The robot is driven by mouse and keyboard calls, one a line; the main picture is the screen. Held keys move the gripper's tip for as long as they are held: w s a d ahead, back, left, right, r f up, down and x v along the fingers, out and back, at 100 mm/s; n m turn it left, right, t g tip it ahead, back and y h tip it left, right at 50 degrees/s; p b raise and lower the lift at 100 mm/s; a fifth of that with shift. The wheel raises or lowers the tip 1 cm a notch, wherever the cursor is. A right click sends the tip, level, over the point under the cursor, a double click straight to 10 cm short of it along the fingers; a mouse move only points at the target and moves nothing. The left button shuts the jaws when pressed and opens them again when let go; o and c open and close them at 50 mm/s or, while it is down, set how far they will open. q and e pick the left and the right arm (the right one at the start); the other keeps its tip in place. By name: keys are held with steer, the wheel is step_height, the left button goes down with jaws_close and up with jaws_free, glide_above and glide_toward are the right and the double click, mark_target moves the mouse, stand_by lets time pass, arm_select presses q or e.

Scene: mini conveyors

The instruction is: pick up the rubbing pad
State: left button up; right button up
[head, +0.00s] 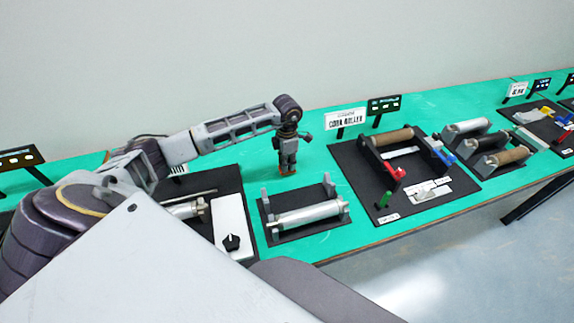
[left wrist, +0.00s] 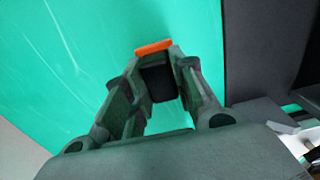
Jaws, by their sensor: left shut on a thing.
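The rubbing pad, a small dark block with an orange edge, is between the fingers of my left gripper in the left wrist view (left wrist: 158,80). My left gripper (left wrist: 155,85) is shut on it. In the head view my left gripper (head: 287,160) points straight down over the green table, behind the small black roller stand. A bit of orange-brown from the pad (head: 287,173) shows at its fingertips, at or just above the table; I cannot tell if it touches. My right gripper is not in view.
The black stand with a metal roller (head: 308,215) is just in front of my left gripper. A white box with a black knob (head: 233,225) is to its left. A "CORK ROLLER" sign (head: 346,119) and a black board with a cork roller (head: 350,160) are to the right.

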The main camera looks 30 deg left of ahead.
arm_select(q)
step_height(320, 180, up, 9)
steer(key=shift+f+b, duration=0.1)
steer(key=shift+b, duration=0.35)
stand_by(0.3)
steer(key=o, duration=0.4)
steer(key=shift+c, duration=1.4)
